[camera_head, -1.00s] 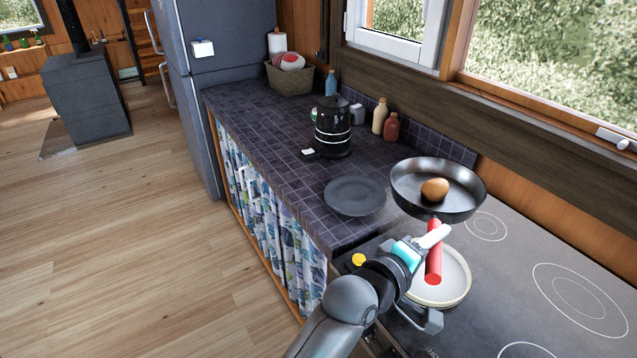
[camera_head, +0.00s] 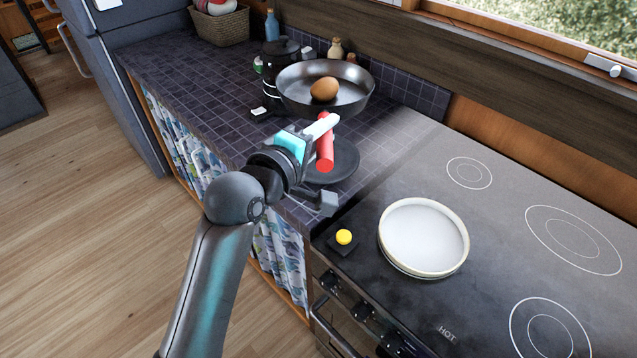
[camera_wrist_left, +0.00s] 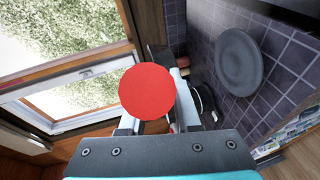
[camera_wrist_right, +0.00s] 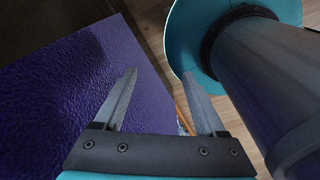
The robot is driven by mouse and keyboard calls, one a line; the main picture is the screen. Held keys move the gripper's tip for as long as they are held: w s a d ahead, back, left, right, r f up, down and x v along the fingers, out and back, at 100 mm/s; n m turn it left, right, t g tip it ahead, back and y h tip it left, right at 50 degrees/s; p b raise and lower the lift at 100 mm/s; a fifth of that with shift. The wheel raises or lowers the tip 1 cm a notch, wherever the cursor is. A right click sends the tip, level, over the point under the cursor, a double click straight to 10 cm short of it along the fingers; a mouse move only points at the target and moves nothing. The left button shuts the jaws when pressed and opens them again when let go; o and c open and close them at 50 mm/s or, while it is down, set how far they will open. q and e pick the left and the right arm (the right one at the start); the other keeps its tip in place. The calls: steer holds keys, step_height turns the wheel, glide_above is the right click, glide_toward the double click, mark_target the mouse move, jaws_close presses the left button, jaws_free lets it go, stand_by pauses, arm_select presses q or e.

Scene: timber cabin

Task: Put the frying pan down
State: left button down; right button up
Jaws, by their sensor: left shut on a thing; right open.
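The frying pan (camera_head: 345,97) is dark metal with a red handle (camera_head: 325,150) and holds a brown egg (camera_head: 324,89). In the head view it appears above the tiled counter, in front of the kettle. My left gripper (camera_head: 318,138) is shut on the red handle. In the left wrist view the handle's round red end (camera_wrist_left: 147,92) sits between the fingers (camera_wrist_left: 155,112) and hides the pan. My right gripper (camera_wrist_right: 168,100) shows only in its wrist view, open and empty near a purple surface.
A dark plate (camera_head: 333,162) lies on the counter, partly behind the handle. A black kettle (camera_head: 281,48) and a basket (camera_head: 219,26) are farther back. The stove's right side is clear.

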arm_select(q)
step_height(320, 180, down, 16)
steer(key=b, duration=0.4)
steer(key=shift+f, duration=0.15)
steer(key=shift+w, duration=0.1)
steer(key=c, duration=1)
jaws_free()
steer(key=shift+f, duration=0.3)
steer(key=o, duration=0.4)
steer(key=shift+s, duration=0.2)
steer(key=p+v, duration=0.1)
steer(key=v, duration=1.1)
steer(key=shift+w, duration=0.1)
